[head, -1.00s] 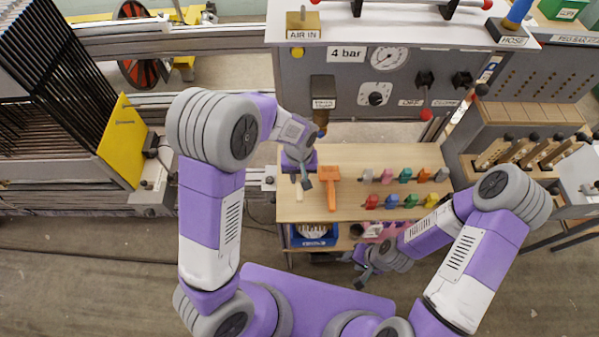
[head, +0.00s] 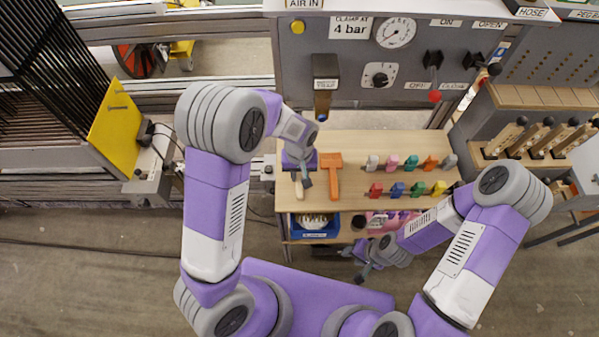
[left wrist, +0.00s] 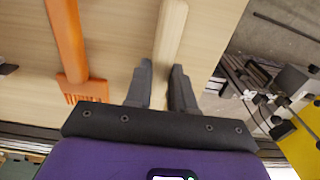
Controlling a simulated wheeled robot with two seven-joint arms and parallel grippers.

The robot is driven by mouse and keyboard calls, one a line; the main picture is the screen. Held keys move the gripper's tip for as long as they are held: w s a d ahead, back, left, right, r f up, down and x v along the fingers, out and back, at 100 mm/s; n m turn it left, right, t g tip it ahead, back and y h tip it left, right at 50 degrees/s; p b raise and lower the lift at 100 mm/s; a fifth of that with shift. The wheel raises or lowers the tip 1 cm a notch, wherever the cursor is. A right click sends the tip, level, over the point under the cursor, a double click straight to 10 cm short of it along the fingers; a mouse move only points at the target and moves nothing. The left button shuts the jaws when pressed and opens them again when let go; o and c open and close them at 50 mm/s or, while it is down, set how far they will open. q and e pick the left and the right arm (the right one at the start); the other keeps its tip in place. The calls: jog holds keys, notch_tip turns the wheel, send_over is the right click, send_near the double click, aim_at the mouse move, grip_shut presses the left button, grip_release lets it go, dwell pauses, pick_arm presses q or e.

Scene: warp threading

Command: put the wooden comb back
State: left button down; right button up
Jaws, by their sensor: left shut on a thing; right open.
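The wooden comb (head: 299,193) lies at the left end of the wooden bench top (head: 350,150), its pale handle pointing towards me. In the left wrist view its handle (left wrist: 170,30) runs between my fingers; its head is hidden behind the gripper. My left gripper (head: 304,180) is shut on the comb, low at the bench; I cannot tell whether the comb touches the top. An orange comb (head: 331,176) lies just to the right, with its teeth showing in the left wrist view (left wrist: 82,92). My right gripper (head: 362,272) is open and empty, in front of the bench.
Several coloured pieces (head: 410,163) stand in two rows on the right of the bench top. A blue bin (head: 315,233) sits below its front edge. A grey panel (head: 390,75) with a gauge and levers rises behind. A yellow plate (head: 115,125) stands at the left.

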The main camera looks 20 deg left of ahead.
pick_arm(q)
jog(key=shift+f, duration=0.35)
dwell(0.3)
jog(key=shift+c, duration=2.4)
grip_release()
jog(key=shift+r, duration=0.1)
jog(key=s+r+p, duration=0.1)
jog(key=r+p, duration=0.1)
jog(key=r, duration=0.1)
jog(key=s+r+p, duration=0.1)
jog(key=r+p, duration=0.1)
jog(key=r, duration=0.1)
jog(key=s+d+r+p, duration=0.1)
jog(key=r+p, duration=0.2)
jog(key=shift+f, duration=0.1)
